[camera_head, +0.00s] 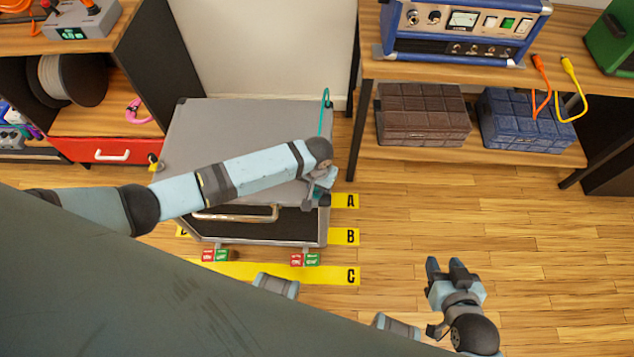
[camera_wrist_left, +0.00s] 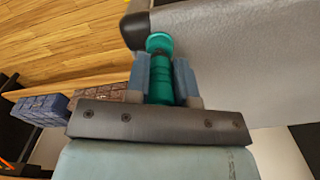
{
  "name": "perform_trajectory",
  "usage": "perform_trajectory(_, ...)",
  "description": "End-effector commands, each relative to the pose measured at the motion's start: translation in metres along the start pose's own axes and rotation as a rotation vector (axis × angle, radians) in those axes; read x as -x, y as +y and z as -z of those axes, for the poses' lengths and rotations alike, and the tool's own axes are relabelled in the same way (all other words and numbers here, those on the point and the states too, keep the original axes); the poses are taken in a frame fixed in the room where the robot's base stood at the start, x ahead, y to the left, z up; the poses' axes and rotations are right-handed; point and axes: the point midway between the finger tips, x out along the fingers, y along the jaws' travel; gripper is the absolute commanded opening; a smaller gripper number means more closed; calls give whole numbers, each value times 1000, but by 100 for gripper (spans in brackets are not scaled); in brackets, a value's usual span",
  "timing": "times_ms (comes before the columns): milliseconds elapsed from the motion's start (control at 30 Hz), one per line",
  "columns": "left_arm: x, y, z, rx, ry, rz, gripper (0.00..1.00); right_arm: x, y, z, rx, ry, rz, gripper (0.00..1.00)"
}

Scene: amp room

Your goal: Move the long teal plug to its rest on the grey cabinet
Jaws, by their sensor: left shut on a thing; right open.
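The grey cabinet (camera_head: 235,125) stands left of centre in the head view, with a bare grey top. My left arm reaches across it, and my left gripper (camera_head: 322,192) is at its front right corner. In the left wrist view my left gripper (camera_wrist_left: 161,72) is shut on the teal plug (camera_wrist_left: 158,60), with a finger on each side of it. The plug's far end lies close to the cabinet's dark corner piece; I cannot tell whether they touch. A teal cable (camera_head: 326,112) loops up at the cabinet's back right. My right gripper (camera_head: 446,265) is open and empty over the floor.
Yellow floor strips marked A (camera_head: 346,201), B (camera_head: 344,237) and C (camera_head: 345,275) lie by the cabinet. Red and green blocks (camera_head: 305,260) sit at its front. A wooden shelf unit (camera_head: 440,70) with a blue amplifier (camera_head: 462,30) stands right. The right floor is clear.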

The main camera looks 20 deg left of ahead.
Motion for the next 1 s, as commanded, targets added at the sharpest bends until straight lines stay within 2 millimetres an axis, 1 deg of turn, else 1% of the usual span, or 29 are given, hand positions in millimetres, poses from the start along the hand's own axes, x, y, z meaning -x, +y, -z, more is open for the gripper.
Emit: perform_trajectory(1000, -7, 0, 0, 0, 1, 0, 0, 0, 0, 0, 0, 0, 0, 43)
